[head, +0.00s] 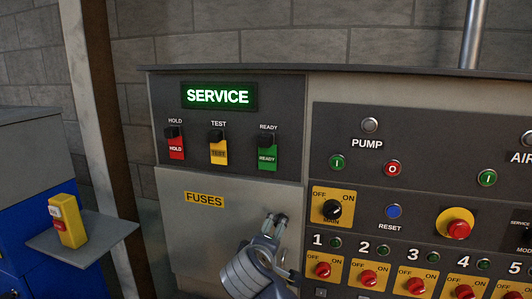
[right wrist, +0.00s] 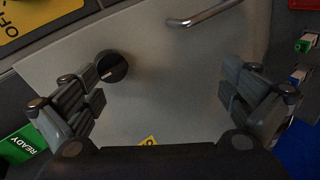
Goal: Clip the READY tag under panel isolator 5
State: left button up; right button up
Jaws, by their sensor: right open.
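The READY tag (head: 267,157) is a green tag hanging under the READY label on the service panel, beside the red HOLD tag (head: 176,147) and the yellow TEST tag (head: 218,153). It also shows in the right wrist view (right wrist: 22,146) at the lower left, outside the fingers. Isolator 5 (head: 510,294) is at the lower right edge of the head view, cut off by the frame. My right gripper (head: 275,219) is in front of the FUSES door, below the READY tag. In the right wrist view its fingers (right wrist: 162,88) are apart, with nothing between them. My left gripper is out of view.
The grey FUSES door (head: 195,235) has a yellow label. A black knob (right wrist: 111,66) and a metal handle (right wrist: 205,15) show in the wrist view. Several red-knobbed isolators (head: 368,277) run along the lower right panel. A yellow device (head: 68,222) stands on a small shelf (head: 105,238).

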notch_tip(320, 180, up, 12)
jog(key=a+n+t+h, duration=0.1)
jog(key=a+t, duration=0.1)
jog(key=t, duration=0.1)
jog(key=n+t+h, duration=0.1)
jog(key=t+h, duration=0.1)
send_near(264, 145)
jog(key=shift+w+r, duration=0.25)
jog(key=shift+w, duration=0.25)
jog(key=shift+w+d+p, duration=0.1)
jog(key=shift+w+p, duration=0.05)
jog(key=shift+p, duration=0.15)
jog(key=shift+p+x, duration=0.75)
jog(key=shift+x, duration=3.65)
jog(key=shift+f, duration=0.3)
jog(key=shift+f+b, duration=0.45)
jog(key=shift+b, duration=0.1)
